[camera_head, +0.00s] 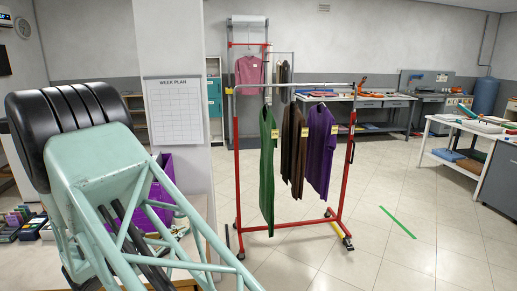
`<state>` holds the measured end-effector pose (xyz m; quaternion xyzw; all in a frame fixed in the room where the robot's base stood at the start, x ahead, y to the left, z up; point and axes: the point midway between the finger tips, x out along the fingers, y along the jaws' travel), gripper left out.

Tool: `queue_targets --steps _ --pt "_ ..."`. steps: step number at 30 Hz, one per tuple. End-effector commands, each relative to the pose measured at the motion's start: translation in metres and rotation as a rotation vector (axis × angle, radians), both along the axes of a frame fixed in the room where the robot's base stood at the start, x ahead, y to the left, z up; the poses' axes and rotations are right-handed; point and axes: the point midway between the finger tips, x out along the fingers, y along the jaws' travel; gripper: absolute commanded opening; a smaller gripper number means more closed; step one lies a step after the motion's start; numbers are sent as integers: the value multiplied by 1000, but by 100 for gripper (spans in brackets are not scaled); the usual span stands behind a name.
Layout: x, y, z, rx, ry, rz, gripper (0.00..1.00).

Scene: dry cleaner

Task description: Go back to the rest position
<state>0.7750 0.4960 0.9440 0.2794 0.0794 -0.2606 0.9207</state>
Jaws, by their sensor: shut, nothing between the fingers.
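My arm (105,180), a pale teal frame with a black ribbed part at its top, fills the left foreground. My gripper is not in view, so its fingers cannot be seen. No object is visibly held by the part of the arm that shows.
A red wheeled rack (237,180) with green, brown and purple garments stands mid-room. A pillar with a week plan (175,110) rises behind my arm. A white table (455,165) stands at the right. Tiled floor (390,255) is open at the front right.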

Motion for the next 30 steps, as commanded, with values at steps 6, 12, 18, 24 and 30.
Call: queue_targets --steps 6,12,18,24,30 --pt "25 -46 37 108 9 -93 0" --pt "44 -87 69 207 12 -171 0" --pt "58 -127 102 311 10 -245 0" --pt "69 -168 135 416 0 -314 0" --pt "77 -208 169 524 -14 -376 0"
